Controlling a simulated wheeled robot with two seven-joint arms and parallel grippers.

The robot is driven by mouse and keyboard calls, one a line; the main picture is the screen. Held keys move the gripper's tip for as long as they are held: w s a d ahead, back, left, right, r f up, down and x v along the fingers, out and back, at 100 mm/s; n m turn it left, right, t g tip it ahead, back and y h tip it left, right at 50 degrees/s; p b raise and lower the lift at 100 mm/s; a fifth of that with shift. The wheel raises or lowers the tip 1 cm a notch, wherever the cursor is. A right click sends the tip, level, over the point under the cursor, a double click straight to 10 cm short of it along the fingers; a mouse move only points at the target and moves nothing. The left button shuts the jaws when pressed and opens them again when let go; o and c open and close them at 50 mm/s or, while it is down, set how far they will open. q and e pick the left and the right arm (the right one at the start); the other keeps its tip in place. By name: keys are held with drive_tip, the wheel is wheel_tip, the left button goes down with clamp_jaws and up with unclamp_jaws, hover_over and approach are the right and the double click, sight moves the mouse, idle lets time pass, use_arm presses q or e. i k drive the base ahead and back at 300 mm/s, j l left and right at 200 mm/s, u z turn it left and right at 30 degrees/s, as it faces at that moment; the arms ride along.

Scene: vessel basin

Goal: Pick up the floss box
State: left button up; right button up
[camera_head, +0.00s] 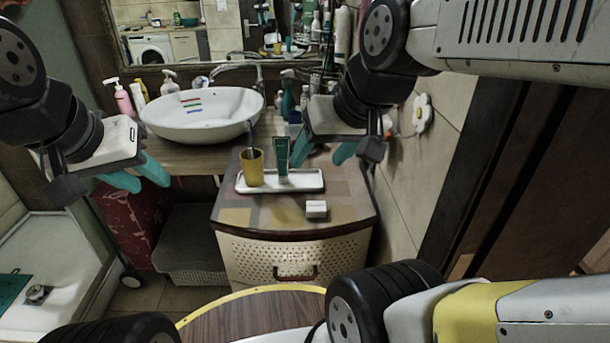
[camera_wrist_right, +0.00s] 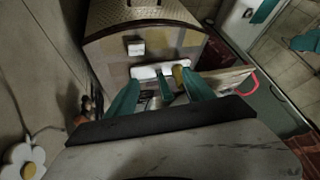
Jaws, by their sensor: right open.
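The floss box, a small white box (camera_head: 316,209), lies on the front right part of the cabinet top (camera_head: 250,213). It also shows in the right wrist view as a white box (camera_wrist_right: 136,48), apart from and beyond the fingertips. My right gripper (camera_head: 322,156) is open and empty, above and behind the box in the head view. In the right wrist view its teal fingers (camera_wrist_right: 161,88) are spread apart. My left gripper (camera_head: 139,179) hangs at the left in front of the basin, its teal fingers apart and nothing between them.
A white tray (camera_head: 309,181) behind the box holds a yellow cup (camera_head: 252,167) with a toothbrush and an upright green tube (camera_head: 281,158). A white basin (camera_head: 203,116) and bottles stand behind. A wall with a flower-shaped fixture (camera_head: 422,114) bounds the right side.

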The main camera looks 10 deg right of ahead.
sight(314, 208)
drive_tip(key=i+j+z, duration=0.1)
drive_tip(key=j+z, duration=0.3)
drive_tip(key=j, duration=0.4)
drive_tip(key=j+z, duration=0.35)
drive_tip(key=j, duration=0.45)
drive_tip(key=k+j+z, duration=0.2)
drive_tip(key=j+z, duration=0.2)
drive_tip(key=j, duration=0.35)
